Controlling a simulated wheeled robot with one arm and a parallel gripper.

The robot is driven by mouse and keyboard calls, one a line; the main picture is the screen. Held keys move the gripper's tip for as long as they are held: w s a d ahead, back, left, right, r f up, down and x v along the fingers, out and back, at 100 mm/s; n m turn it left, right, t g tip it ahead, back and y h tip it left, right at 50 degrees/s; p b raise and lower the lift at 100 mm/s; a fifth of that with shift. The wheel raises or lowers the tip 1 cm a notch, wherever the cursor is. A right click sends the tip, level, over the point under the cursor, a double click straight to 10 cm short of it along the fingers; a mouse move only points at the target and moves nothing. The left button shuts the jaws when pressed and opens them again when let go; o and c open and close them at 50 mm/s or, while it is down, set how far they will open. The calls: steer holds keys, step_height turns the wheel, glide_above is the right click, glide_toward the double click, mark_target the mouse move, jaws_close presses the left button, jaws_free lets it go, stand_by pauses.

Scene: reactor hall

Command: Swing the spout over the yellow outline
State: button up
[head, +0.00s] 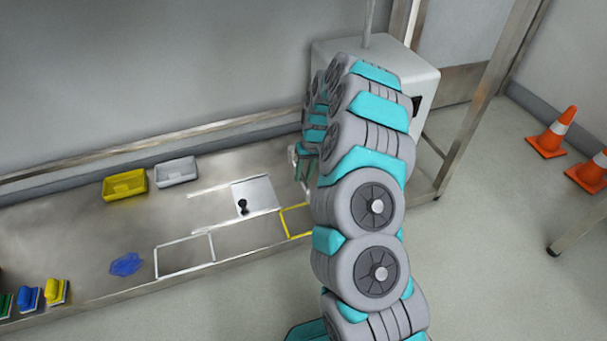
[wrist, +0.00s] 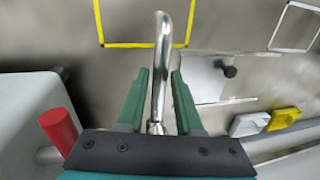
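The spout (wrist: 163,40) is a shiny metal tube with a bent end. In the wrist view it rises between the two green fingers of my gripper (wrist: 160,74). The gripper is open around it, with a visible gap on each side. The spout's end overlaps the near edge of the yellow outline (wrist: 125,45) in this view; its height above the bench cannot be told. In the head view the yellow outline (head: 284,222) is partly hidden behind my arm, and my gripper is mostly hidden too.
A red cylinder (wrist: 59,131) stands left of my gripper, by a grey box (head: 412,68). On the bench are a plate (head: 262,193) with a black knob (head: 242,205), a white outline (head: 184,256), a yellow tray (head: 125,185), a white tray (head: 176,172) and a blue cloth-like thing (head: 126,264).

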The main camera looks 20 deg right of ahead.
steer(key=shift+o, duration=1.3)
step_height(320, 180, up, 8)
steer(key=d, duration=0.1)
steer(key=shift+d+f+p, duration=0.2)
steer(key=shift+d+p, duration=0.05)
steer(key=shift+p, duration=0.2)
steer(key=s+a+r+n+p, duration=0.1)
steer(key=s+a+r+p, duration=0.15)
steer(key=s+r, duration=0.4)
steer(key=s+a+r+p, duration=0.1)
steer(key=s+a+r, duration=0.35)
steer(key=r, duration=0.35)
steer(key=s+a+r+n+p, duration=0.1)
steer(key=s+a+r+p, duration=0.15)
steer(key=s+r, duration=0.4)
steer(key=s+d+r+m+g+h+p, duration=0.1)
steer(key=s+r, duration=0.3)
steer(key=s, duration=0.9)
steer(key=s+d+r+m+h+p, duration=0.1)
steer(key=s+r+p, duration=0.2)
steer(key=s, duration=1.1)
steer(key=shift+r+g, duration=0.4)
steer(key=shift+r, duration=0.2)
